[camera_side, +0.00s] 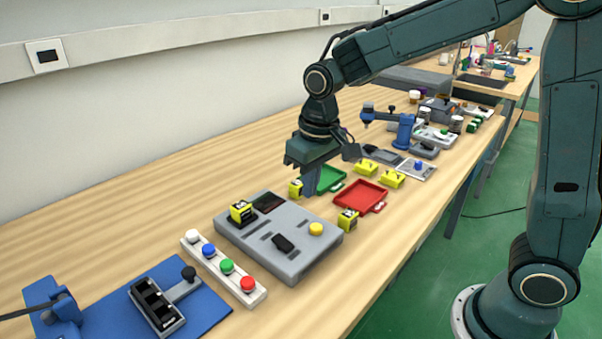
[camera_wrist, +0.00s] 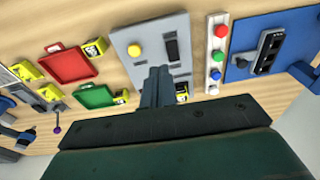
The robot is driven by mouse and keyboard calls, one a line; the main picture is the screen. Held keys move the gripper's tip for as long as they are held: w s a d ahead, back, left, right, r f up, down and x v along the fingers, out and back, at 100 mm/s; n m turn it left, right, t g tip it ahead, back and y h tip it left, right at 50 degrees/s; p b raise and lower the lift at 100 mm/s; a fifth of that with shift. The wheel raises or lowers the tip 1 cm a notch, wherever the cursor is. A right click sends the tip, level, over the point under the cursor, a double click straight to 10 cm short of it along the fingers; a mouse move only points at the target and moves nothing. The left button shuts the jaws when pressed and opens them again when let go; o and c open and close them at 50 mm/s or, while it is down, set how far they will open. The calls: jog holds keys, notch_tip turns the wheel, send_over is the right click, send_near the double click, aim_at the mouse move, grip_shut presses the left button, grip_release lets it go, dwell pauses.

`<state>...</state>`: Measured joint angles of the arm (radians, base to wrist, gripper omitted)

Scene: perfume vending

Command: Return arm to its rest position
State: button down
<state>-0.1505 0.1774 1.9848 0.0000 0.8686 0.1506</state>
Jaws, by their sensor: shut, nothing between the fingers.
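My gripper (camera_side: 313,188) is shut and empty, pointing down above the table between the grey panel box and the green tray. In the wrist view its fingers (camera_wrist: 157,82) show pressed together in front of the grey panel box (camera_wrist: 150,45). The grey panel box (camera_side: 280,262) has a yellow button, a dark slot and a yellow-black box (camera_side: 241,211) on its far left corner. A second yellow-black box (camera_side: 296,188) stands just left of my fingers. A third (camera_side: 347,220) stands at the panel's right corner. My arm reaches in from the right.
A green tray (camera_side: 331,178) and a red tray (camera_side: 360,196) lie close to my gripper. A button strip (camera_side: 219,262) and a blue base (camera_side: 201,306) lie at front left. A blue device (camera_side: 404,130) and other equipment stand further back. The table's left rear is clear.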

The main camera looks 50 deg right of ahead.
jog(key=s+d+r+t, duration=0.1)
jog(key=s+d+r, duration=0.1)
jog(key=s, duration=0.5)
jog(key=s+d+r+t, duration=0.2)
jog(key=s+r, duration=0.1)
jog(key=s, duration=0.4)
jog(key=s+d+r+t, duration=0.1)
jog(key=s+d+r, duration=0.1)
jog(key=s, duration=0.5)
jog(key=shift+r, duration=0.4)
jog(key=shift+w, duration=0.1)
